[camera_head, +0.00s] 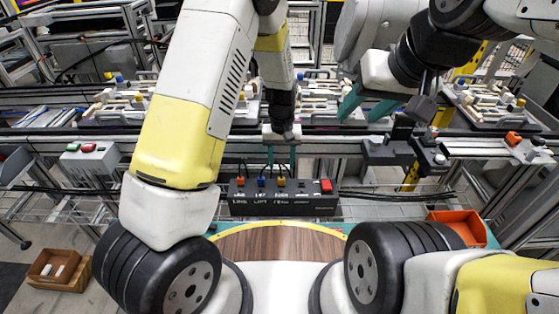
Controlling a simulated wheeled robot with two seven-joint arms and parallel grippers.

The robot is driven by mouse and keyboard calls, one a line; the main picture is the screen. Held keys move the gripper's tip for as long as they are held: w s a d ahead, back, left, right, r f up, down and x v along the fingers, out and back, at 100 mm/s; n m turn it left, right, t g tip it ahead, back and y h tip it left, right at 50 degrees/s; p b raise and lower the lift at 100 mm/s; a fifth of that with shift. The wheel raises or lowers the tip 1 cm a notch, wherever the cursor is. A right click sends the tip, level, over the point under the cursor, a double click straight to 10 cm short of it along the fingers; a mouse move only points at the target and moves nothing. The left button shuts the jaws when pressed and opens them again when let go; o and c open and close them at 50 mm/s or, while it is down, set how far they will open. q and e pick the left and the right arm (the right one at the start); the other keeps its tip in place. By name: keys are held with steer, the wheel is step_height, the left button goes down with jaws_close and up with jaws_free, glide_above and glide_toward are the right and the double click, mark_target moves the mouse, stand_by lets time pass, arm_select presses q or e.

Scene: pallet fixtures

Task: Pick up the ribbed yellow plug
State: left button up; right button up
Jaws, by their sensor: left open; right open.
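Several pallets with small parts stand along the conveyor: a left pallet (88,121), a middle pallet partly hidden by my arms, and a right pallet (478,117). Small yellow pieces show on the left pallet (139,97) and on the right pallet (521,102); they are too small to tell which is the ribbed yellow plug. My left gripper (283,155) points down in front of the conveyor, above the black control box, open and empty. My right gripper (367,106) is open, its teal fingers spread over the right part of the middle pallet, with nothing seen between them.
A black control box (283,198) with cables and a red switch sits at the near rail. A grey box with red and green buttons (90,157) is at the left. An orange bin (460,226) is at the right. A brown box (60,268) stands low at the left.

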mark_target(282, 178)
arm_select(q)
step_height(282, 178, down, 7)
steer(key=shift+f, duration=0.1)
jaws_close()
stand_by(0.4)
